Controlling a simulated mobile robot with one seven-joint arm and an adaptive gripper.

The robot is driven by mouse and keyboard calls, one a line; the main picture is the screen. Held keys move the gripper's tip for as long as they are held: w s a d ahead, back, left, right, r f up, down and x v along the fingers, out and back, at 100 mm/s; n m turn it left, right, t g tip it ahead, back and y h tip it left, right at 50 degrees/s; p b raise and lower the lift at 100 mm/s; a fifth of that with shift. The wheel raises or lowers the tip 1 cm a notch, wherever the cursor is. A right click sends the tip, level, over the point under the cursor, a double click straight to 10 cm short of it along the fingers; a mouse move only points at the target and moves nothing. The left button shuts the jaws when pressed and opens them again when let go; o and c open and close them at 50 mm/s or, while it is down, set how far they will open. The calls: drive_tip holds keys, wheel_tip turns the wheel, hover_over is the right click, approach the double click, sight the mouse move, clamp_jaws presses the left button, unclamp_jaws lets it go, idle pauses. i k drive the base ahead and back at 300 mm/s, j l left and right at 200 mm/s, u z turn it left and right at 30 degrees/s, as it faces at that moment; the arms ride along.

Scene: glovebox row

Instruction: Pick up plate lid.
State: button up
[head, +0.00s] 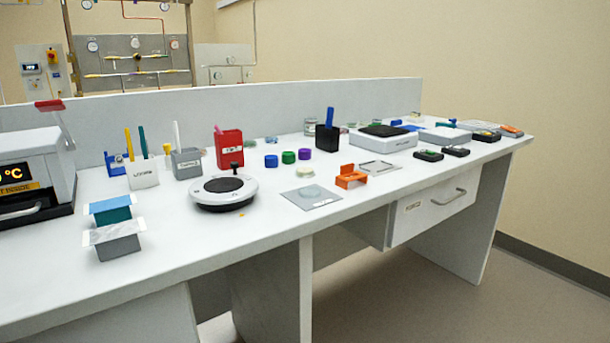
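I cannot tell for certain which thing is the plate lid. A thin, pale rectangular piece with a raised rim (386,170) lies farther right, behind an orange holder (351,177). Small clear round pieces, too small to make out, lie farther back. My gripper is not in view.
The white bench (235,235) is crowded along its back. A round white device with a dark top (224,191) stands left of the grey sheet. A red box (229,149) and small coloured caps stand behind. The front strip is mostly clear; a drawer (435,207) is below.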

sight(310, 193)
drive_tip(key=i+l+u, duration=0.1)
drive_tip(key=u, duration=0.3)
drive_tip(key=l+u, duration=0.25)
drive_tip(key=u, duration=0.15)
drive_tip(key=i+l+u, duration=0.2)
drive_tip(key=l, duration=0.4)
drive_tip(key=l+u, duration=0.15)
drive_tip(key=l, duration=1.45)
drive_tip(key=i, duration=0.6)
